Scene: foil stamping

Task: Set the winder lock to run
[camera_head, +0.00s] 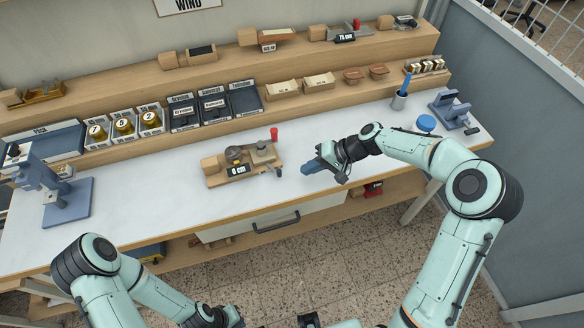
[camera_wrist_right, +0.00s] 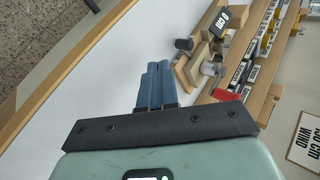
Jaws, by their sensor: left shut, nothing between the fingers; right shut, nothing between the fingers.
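The winder (camera_head: 240,165) is a wooden device on the white bench top, with a dark display reading 0 cm, metal parts and a red-topped upright handle (camera_head: 274,134). In the right wrist view the winder (camera_wrist_right: 190,72) is at the upper middle, with the red handle (camera_wrist_right: 226,95) on its right. I cannot make out the lock's setting. My right gripper (camera_head: 308,169) is shut and empty just right of the winder, apart from it; its blue fingers (camera_wrist_right: 155,80) lie together in the wrist view. My left arm is low at left; its fingers are not visible.
A blue press (camera_head: 65,195) stands at the left end of the bench. Spools (camera_head: 123,125) and dark bins stand along the back shelf. A cup with a blue tool (camera_head: 399,99) and a blue stand (camera_head: 450,108) are at right. Bench top around the winder is clear.

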